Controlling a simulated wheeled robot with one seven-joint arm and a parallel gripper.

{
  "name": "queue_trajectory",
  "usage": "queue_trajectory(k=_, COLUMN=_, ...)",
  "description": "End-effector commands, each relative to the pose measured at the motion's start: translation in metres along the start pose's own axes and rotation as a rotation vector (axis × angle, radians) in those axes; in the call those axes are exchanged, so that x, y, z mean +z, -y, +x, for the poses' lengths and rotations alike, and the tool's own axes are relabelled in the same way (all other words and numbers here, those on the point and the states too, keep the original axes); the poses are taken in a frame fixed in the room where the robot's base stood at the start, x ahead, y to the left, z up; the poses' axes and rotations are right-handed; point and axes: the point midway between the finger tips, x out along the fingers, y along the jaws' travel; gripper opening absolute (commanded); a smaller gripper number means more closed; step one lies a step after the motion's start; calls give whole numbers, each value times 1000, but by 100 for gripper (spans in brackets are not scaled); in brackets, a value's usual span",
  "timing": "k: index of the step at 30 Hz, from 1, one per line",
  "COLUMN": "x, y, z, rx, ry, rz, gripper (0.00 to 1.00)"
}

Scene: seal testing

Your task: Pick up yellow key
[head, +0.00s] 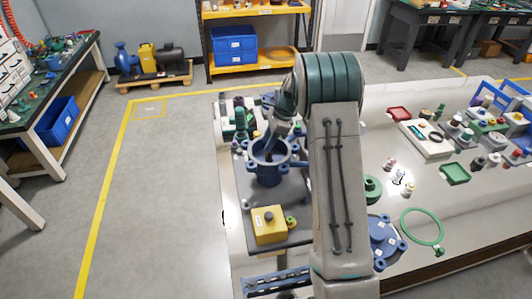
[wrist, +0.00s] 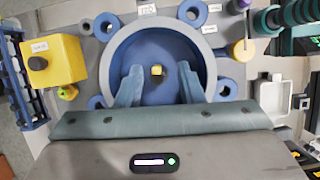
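A small yellow piece, which looks like the yellow key (wrist: 157,71), lies inside the round blue housing (wrist: 112,58) in the wrist view. My gripper (wrist: 158,84) is open, with one finger on each side of the yellow piece and a gap to both. How far the fingertips are above it I cannot tell. In the head view the blue housing (head: 268,174) stands on the bench left of my arm, and my gripper reaches down at its opening. The yellow piece is hidden there.
A yellow box with a dark button (head: 270,226) stands in front of the housing. A blue flanged cover (head: 382,236) and a green ring (head: 422,226) lie to the right of my arm. Small parts crowd behind the housing. The housing wall surrounds my fingers closely.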

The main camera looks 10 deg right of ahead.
Motion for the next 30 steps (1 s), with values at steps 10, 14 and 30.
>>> queue_trajectory(k=10, x=-3, y=-5, z=40, rx=1, ry=0, rz=0, gripper=35)
queue_trajectory(k=14, x=-3, y=-5, z=41, rx=0, ry=0, rz=0, gripper=35)
queue_trajectory(k=30, x=-3, y=-5, z=40, rx=0, ry=-1, rz=-1, gripper=0)
